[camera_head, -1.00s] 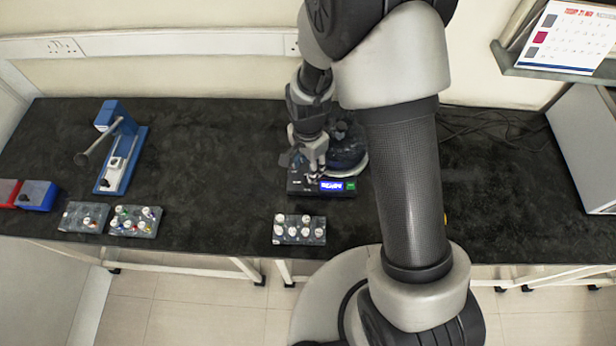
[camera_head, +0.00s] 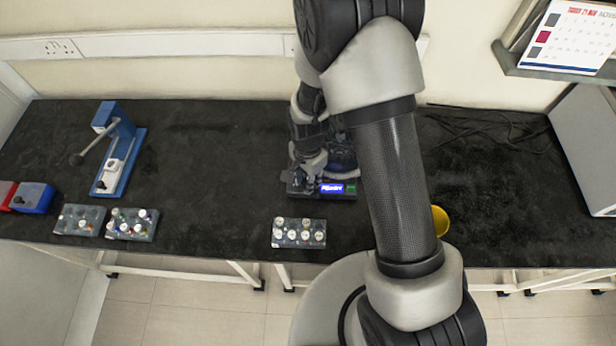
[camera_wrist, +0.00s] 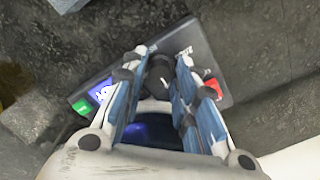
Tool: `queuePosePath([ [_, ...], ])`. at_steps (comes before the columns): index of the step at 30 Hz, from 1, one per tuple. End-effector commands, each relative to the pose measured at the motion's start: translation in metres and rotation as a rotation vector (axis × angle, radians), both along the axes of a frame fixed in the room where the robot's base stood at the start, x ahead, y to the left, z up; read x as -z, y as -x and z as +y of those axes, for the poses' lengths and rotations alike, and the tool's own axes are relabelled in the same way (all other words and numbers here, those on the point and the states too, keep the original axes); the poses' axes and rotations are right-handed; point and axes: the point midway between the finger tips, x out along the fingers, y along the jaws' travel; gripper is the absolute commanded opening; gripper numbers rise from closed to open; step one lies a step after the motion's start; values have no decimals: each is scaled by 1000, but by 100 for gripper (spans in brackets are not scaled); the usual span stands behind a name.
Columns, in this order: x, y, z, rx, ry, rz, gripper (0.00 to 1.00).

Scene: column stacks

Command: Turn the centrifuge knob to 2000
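The centrifuge (camera_head: 338,192) stands on the dark bench, with its blue lit display (camera_head: 332,188) facing up at the front. I cannot read the number on it. In the wrist view the control panel shows with a green button (camera_wrist: 82,107), a red button (camera_wrist: 213,87) and the display (camera_wrist: 103,92). The black knob (camera_wrist: 160,70) lies between the fingertips. My gripper (camera_head: 309,178) is over the left part of the panel. In the wrist view its blue-padded fingers (camera_wrist: 162,75) are on both sides of the knob and appear to touch it. My arm hides part of the centrifuge.
A vial rack (camera_head: 299,233) stands in front of the centrifuge. Two more racks (camera_head: 80,220) (camera_head: 132,224), a blue stand (camera_head: 120,150) and red and blue boxes (camera_head: 33,198) are at left. A yellow container (camera_head: 440,220) is right of my arm. Cables (camera_head: 490,128) lie behind.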

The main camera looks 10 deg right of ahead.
Motion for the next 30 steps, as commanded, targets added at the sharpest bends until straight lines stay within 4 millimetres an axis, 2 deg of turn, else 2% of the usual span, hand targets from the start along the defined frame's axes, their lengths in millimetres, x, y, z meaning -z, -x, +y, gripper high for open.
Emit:
queuePosePath([
  [11, 0, 0, 0, 0, 0, 0, 0],
  [21, 0, 0, 0, -35, 0, 0, 0],
  [30, 0, 0, 0, -218, 1, -1, 0],
])
